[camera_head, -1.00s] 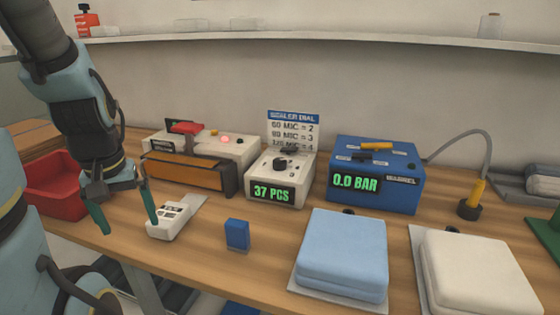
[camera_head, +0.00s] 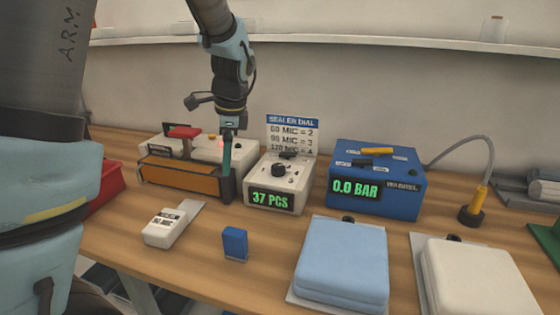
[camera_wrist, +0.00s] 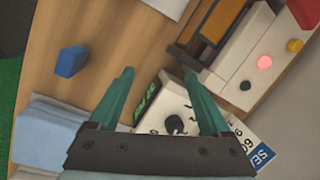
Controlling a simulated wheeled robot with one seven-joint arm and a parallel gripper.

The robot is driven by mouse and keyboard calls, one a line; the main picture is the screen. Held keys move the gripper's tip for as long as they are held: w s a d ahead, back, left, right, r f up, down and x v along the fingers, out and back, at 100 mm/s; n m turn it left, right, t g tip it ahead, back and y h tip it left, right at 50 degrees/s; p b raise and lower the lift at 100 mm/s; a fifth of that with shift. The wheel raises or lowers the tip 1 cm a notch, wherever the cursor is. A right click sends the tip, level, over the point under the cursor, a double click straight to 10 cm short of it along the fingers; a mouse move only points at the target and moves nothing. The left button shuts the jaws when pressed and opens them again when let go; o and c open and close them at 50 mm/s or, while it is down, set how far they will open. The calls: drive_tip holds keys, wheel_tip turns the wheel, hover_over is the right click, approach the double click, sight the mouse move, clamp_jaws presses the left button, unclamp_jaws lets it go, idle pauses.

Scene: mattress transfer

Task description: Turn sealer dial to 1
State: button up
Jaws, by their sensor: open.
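A black dial knob (camera_head: 278,170) sits on top of a white box (camera_head: 254,180) whose green display reads 37 PCS. Small marks ring the knob, but its setting is too small to read. A "SEALER DIAL" sign (camera_head: 293,134) stands behind it and lists 60, 90 and 120 MIC as 2, 3 and 4. My gripper (camera_head: 227,170) is open and empty, pointing down just left of this box, near the sealer's right end. In the wrist view the knob (camera_wrist: 174,124) lies between the two teal fingers of my gripper (camera_wrist: 158,74), apart from them.
The sealer (camera_head: 180,178), with an orange front, red handle and lit red lamp, stands left. A blue box (camera_head: 400,203) reading 0.0 BAR stands right. A white handheld device (camera_head: 164,228), a blue block (camera_head: 235,243), and blue (camera_head: 343,255) and white (camera_head: 478,275) folded mattresses lie in front.

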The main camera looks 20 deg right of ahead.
sight(279, 166)
drive_tip(key=s+d+r+m+t, duration=0.1)
drive_tip(key=d+r+m, duration=0.1)
drive_tip(key=d+m, duration=0.45)
drive_tip(key=s+d+r+m+t, duration=0.15)
drive_tip(key=d+m, duration=0.25)
drive_tip(key=d, duration=0.6)
drive_tip(key=shift+g, duration=0.25)
drive_tip(key=x, duration=0.3)
drive_tip(key=p+x, duration=0.1)
drive_tip(key=x, duration=0.3)
drive_tip(key=p+x, duration=0.1)
drive_tip(key=x, duration=0.2)
drive_tip(key=shift+w+a+f, duration=0.15)
drive_tip(key=shift+a+f, duration=0.15)
drive_tip(key=shift+a, duration=0.1)
clamp_jaws()
